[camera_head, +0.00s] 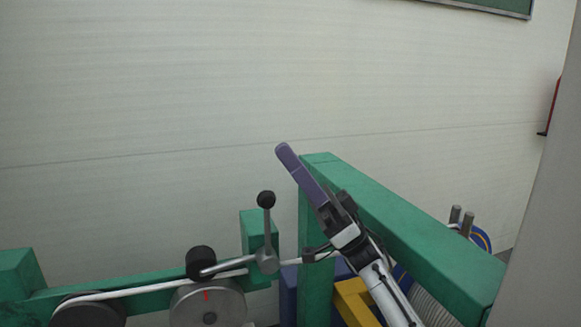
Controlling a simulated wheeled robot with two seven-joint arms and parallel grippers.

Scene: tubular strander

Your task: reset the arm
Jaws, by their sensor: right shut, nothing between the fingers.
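My right gripper (284,152) reaches up from the lower right on my white and black arm. Its long purple fingers are shut together with nothing between them, and they point up and left. The fingertips are in front of the pale wall, beside the top end of a green beam. A grey lever with a black ball knob (266,199) stands upright left of the gripper, with a gap between them in the picture. A grey rod runs left from the lever's hub (264,262) to a black cylinder (200,262). My left gripper is out of view.
A green beam (400,225) runs behind my right arm towards the lower right. A grey wheel with a red mark (208,303) and a darker wheel (88,313) carry a white strand. Blue and yellow parts (352,300) are low behind the arm. The upper area is clear.

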